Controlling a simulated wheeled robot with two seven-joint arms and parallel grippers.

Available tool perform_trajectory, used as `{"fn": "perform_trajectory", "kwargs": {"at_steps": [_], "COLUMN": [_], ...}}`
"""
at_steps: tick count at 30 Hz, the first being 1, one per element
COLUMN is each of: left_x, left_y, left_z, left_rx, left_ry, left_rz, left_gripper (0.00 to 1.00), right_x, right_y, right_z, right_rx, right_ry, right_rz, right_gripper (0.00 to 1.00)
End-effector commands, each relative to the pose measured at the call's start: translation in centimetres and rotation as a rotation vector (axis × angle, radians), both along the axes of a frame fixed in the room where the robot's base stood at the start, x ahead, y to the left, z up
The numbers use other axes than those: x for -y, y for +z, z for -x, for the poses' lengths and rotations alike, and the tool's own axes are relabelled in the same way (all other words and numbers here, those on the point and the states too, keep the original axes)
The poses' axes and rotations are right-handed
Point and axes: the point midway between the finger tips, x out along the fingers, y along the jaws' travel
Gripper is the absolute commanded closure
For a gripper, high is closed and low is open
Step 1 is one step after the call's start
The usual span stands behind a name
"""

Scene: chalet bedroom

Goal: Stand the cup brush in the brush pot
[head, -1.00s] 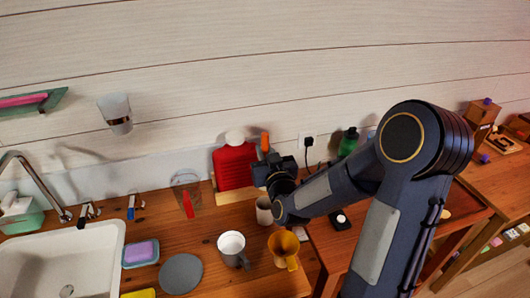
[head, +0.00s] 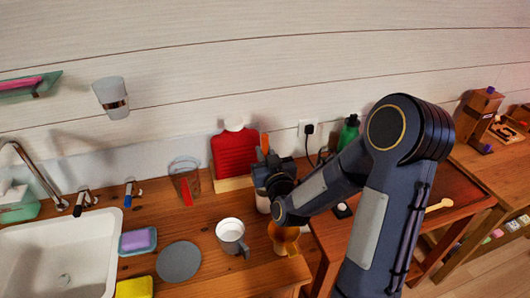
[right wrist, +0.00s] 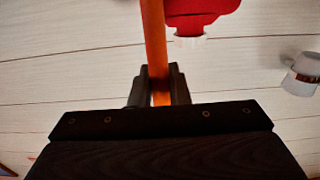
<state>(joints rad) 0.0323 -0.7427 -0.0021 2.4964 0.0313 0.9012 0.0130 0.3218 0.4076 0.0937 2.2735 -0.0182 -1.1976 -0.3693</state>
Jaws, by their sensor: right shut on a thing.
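The cup brush shows as an orange handle (head: 264,142) standing roughly upright above my right gripper (head: 268,170). In the right wrist view the orange handle (right wrist: 154,45) runs between the two dark fingers, which are shut on it. The brush's lower end is hidden behind the gripper in the head view. A beige cylinder (head: 262,204), which looks like the brush pot, stands on the wooden counter directly below the gripper and is partly covered by it. I cannot tell whether the brush's lower end is inside it. My left gripper is not in view.
A red board or bottle (head: 234,152) and a clear jug (head: 185,181) stand behind and left. A grey disc (head: 178,262) lies near the sink (head: 50,255).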

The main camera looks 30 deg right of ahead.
Motion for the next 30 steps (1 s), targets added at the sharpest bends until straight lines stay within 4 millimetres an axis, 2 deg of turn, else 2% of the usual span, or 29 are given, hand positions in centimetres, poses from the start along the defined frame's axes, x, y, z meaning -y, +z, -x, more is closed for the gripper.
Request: {"fn": "perform_trajectory", "kwargs": {"at_steps": [30], "left_x": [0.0], "left_y": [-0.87], "left_z": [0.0], "left_rx": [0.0], "left_ry": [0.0], "left_rz": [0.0], "left_gripper": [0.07], "right_x": [0.01], "right_y": [0.05], "right_z": [-0.01], "right_rx": [0.001], "right_ry": [0.0], "right_rz": [0.0], "right_gripper": [1.0]}}
